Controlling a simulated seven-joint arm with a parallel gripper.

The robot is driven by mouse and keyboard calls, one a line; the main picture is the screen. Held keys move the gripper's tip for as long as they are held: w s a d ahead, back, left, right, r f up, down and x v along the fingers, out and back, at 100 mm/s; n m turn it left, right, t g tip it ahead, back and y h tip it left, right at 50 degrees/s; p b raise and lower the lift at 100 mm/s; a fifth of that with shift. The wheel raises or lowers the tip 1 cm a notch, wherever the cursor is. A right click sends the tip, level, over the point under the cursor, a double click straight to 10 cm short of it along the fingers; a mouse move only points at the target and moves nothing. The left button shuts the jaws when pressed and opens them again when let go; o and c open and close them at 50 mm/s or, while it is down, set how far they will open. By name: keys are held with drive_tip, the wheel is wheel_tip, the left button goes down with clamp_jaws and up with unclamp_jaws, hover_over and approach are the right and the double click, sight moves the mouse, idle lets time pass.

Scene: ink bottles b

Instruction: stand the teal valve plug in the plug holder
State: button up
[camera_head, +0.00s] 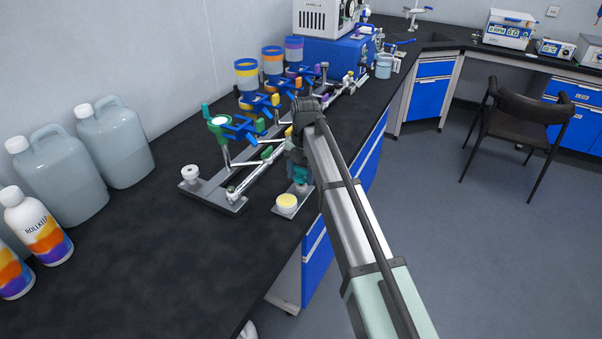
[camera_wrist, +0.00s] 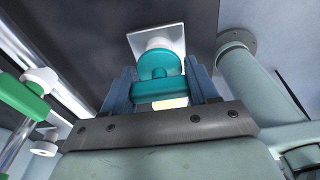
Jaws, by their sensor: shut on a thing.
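My gripper (camera_head: 297,165) is low over the front edge of the bench. It is shut on the teal valve plug (camera_head: 300,175). In the wrist view the plug (camera_wrist: 160,90) shows a teal crossbar between the two fingers and a round teal disc beyond it. A pale square plate (camera_wrist: 175,31) with a white round part (camera_wrist: 158,44) lies beyond the disc. I cannot tell whether the plug touches this part. In the head view a small grey plate with a cream-yellow round pad (camera_head: 287,201) is just below and in front of my gripper. I cannot tell for certain which part is the plug holder.
A metal rack (camera_head: 215,190) with several valves and coloured ink bottles (camera_head: 246,75) runs along the bench, close left of my gripper. Large grey jugs (camera_head: 115,143) and white bottles (camera_head: 37,226) stand at the left. The front bench top (camera_head: 150,270) is clear.

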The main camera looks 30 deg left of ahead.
drive_tip(key=shift+f, duration=1.1)
drive_tip(key=o, duration=1.2)
drive_tip(key=shift+o, duration=0.2)
wheel_tip(320, 180, up, 14)
drive_tip(key=w, duration=0.1)
drive_tip(key=shift+w, duration=0.3)
drive_tip(key=shift+f, duration=0.2)
